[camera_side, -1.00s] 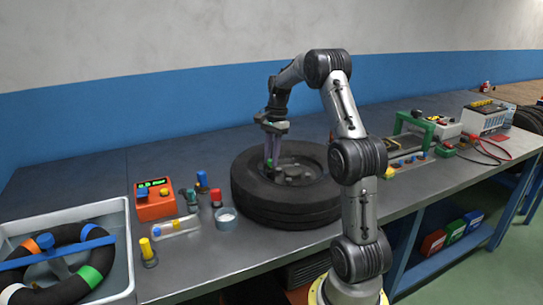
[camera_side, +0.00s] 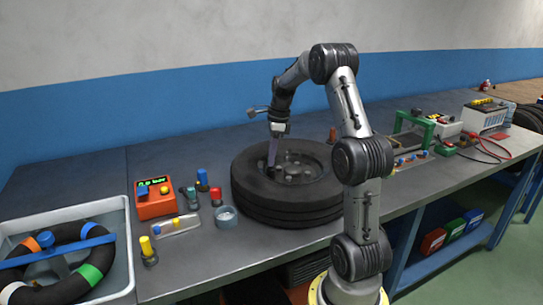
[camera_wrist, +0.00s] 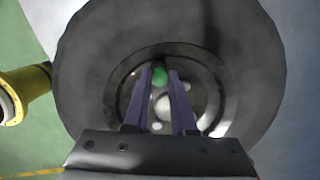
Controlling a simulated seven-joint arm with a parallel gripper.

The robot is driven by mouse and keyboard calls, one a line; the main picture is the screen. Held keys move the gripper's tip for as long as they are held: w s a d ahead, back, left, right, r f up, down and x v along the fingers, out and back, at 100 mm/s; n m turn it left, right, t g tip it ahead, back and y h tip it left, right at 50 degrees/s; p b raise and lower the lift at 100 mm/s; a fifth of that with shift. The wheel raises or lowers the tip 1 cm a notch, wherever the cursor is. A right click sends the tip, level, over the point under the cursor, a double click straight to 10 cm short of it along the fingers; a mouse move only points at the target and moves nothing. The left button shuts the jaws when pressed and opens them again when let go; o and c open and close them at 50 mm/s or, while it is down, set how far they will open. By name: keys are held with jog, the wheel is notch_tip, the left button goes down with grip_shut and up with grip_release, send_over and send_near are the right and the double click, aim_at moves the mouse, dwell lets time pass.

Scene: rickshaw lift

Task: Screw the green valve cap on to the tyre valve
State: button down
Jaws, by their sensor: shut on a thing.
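The tyre (camera_side: 285,207) lies flat on the bench, with its wheel hub in the middle. My gripper (camera_side: 271,170) points down over the left part of the wheel, its fingers seen nearly edge-on. In the wrist view my gripper (camera_wrist: 160,73) is shut on the green valve cap (camera_wrist: 160,77), held between the purple fingertips over the wheel. The cap is hidden in the side view. The tyre (camera_wrist: 95,70) fills most of the wrist view. I cannot make out the tyre valve, nor whether the cap touches it.
Left of the tyre are an orange gauge box (camera_side: 155,199), a small round dish (camera_side: 226,217), a clear tray (camera_side: 175,227) and several coloured-top items. A water tub (camera_side: 118,208) with an inner tube stands far left. A green-framed device (camera_side: 414,122) and a battery (camera_side: 484,116) are at right.

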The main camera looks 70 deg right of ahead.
jog(key=m, duration=0.5)
jog(key=shift+h, duration=0.4)
jog(key=m, duration=0.4)
jog(key=shift+m+h, duration=0.3)
jog(key=shift+h, duration=0.1)
jog(key=shift+d, duration=0.1)
jog(key=c, duration=1)
grip_release()
